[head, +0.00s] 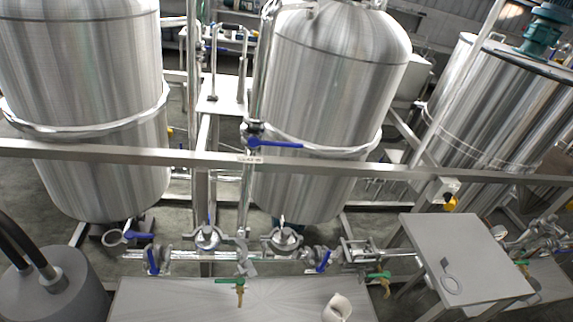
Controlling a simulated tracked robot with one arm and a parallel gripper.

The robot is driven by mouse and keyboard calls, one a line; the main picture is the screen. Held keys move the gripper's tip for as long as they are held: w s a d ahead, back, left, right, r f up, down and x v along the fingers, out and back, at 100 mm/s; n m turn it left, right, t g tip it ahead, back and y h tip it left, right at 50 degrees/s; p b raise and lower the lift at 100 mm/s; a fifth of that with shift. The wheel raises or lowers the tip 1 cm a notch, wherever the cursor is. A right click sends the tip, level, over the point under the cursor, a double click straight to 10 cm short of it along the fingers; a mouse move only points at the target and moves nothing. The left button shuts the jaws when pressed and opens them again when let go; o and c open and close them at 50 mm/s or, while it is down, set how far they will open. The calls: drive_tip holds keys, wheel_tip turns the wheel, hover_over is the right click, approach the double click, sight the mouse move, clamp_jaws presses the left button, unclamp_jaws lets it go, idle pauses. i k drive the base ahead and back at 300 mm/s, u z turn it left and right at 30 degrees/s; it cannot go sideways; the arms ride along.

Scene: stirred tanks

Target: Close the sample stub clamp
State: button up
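Low metal pipework runs in front of the two nearer tanks. A small metal clamp-like fitting (245,262) sits on it near the middle, just above a green-handled valve (238,285). It may be the sample stub clamp, but it is too small to tell whether it is open or shut. Other clamped fittings show at the left (207,237) and right (284,239) of it. My gripper is not in view.
A horizontal metal rail (330,166) crosses the view in front of the tanks. A bench top (180,300) with a cream-coloured jug (337,307) lies below the pipes. Blue-handled valves (323,261) flank the pipework.

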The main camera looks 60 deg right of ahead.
sight(240, 244)
drive_tip(key=z, duration=0.05)
drive_tip(key=k, duration=0.35)
drive_tip(key=z, duration=1)
drive_tip(key=i, duration=0.5)
